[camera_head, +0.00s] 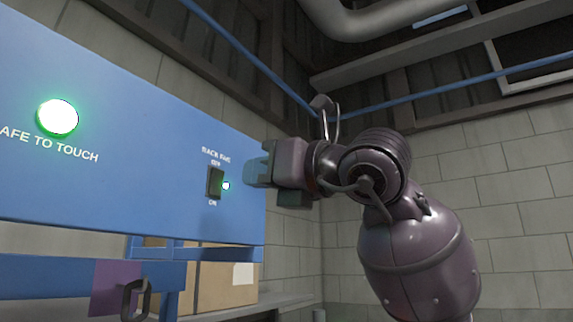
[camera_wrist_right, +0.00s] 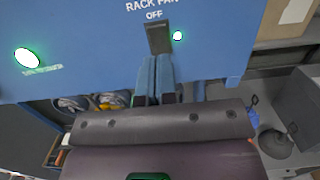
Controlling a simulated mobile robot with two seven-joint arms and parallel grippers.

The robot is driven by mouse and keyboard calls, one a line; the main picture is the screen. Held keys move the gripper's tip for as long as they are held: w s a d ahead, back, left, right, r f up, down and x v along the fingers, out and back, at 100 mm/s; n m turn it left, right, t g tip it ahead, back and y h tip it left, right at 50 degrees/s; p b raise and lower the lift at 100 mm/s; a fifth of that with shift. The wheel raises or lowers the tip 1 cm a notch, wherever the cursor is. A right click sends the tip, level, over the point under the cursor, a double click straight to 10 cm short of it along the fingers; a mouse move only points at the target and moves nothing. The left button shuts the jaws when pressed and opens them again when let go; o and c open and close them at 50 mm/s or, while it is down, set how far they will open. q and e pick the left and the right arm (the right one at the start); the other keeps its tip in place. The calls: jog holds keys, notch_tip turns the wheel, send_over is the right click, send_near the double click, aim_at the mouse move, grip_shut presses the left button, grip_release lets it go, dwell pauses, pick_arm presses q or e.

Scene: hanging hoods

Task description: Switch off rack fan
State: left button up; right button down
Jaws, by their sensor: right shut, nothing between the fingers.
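The rack fan switch (camera_head: 215,182) is a dark rocker on the blue panel (camera_head: 130,135), with OFF printed above it and ON below. A small green-white light (camera_head: 226,185) glows beside it. The switch also shows in the right wrist view (camera_wrist_right: 159,39). My right gripper (camera_head: 252,172) is to the right of the switch, in front of the panel. In the right wrist view its shut, empty fingers (camera_wrist_right: 156,62) point at the lower end of the switch. I cannot tell whether they touch it. My left gripper is not in view.
A large lit green button (camera_head: 57,117), labelled "safe to touch" in part, sits left on the panel. Cardboard boxes (camera_head: 222,284) stand below the panel. A dark handle (camera_head: 135,299) hangs at lower left. Block walls stand behind, with open space right of the panel.

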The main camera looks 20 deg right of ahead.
aim_at(220, 175)
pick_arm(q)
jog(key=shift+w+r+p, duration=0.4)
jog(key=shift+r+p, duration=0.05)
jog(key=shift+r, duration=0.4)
pick_arm(e)
jog(key=shift+x, duration=2.75)
jog(key=shift+r+g+h+p, duration=0.4)
jog(key=shift+r+p, duration=0.1)
jog(key=shift+p, duration=0.35)
jog(key=shift+w, duration=0.15)
jog(key=shift+w+f+b, duration=0.1)
jog(key=shift+b, duration=0.25)
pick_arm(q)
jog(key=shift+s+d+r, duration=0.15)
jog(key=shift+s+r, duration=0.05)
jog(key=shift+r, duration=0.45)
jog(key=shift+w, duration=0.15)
pick_arm(e)
jog(key=shift+a+f, duration=0.1)
